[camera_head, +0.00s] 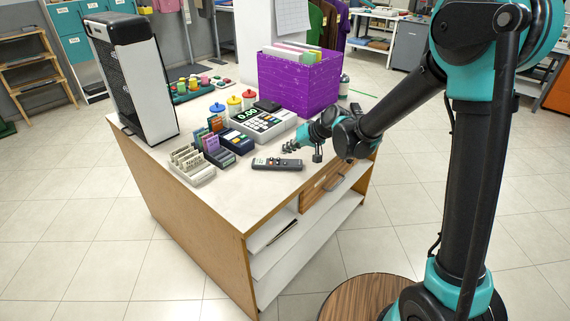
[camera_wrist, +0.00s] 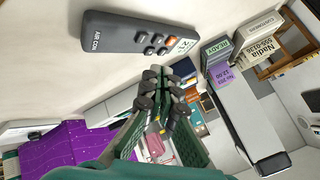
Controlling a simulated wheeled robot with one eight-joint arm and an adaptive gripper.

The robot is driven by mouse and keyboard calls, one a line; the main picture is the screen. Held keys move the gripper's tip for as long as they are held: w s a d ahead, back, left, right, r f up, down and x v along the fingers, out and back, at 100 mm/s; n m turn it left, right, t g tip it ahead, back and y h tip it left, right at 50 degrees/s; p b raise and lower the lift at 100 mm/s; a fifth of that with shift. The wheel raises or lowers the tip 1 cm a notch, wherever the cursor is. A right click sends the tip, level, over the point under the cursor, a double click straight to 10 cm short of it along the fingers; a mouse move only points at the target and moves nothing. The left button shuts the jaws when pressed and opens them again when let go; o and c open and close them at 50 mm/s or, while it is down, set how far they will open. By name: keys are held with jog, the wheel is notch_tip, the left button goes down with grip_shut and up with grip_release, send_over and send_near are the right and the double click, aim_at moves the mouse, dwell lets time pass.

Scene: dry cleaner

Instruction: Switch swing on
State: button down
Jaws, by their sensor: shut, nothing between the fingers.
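A dark grey remote (camera_head: 277,163) lies flat on the counter near its front edge. In the wrist view the remote (camera_wrist: 125,33) reads "AIR CON" and has several grey buttons, an orange one and a small pale display at its right end. The swing button's label is too small to read. My gripper (camera_head: 291,147) is just behind the remote in the head view, apart from it. In the wrist view my gripper's dark fingertips (camera_wrist: 160,88) are together and empty, below the remote's button end. A tall white and black unit (camera_head: 130,80) stands at the counter's left.
The counter (camera_head: 226,185) also holds a cash register (camera_head: 262,122), card racks (camera_head: 193,166), a purple box (camera_head: 298,82) and colored-lid jars (camera_head: 234,104). The counter surface left of the remote's front side is bare.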

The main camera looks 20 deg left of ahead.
jog(key=shift+f, duration=1.25)
jog(key=shift+f, duration=0.1)
dwell(0.5)
jog(key=shift+f, duration=0.3)
jog(key=shift+f, duration=0.35)
dwell(0.6)
jog(key=shift+r, duration=0.75)
jog(key=shift+r, duration=0.1)
jog(key=shift+r, duration=2.45)
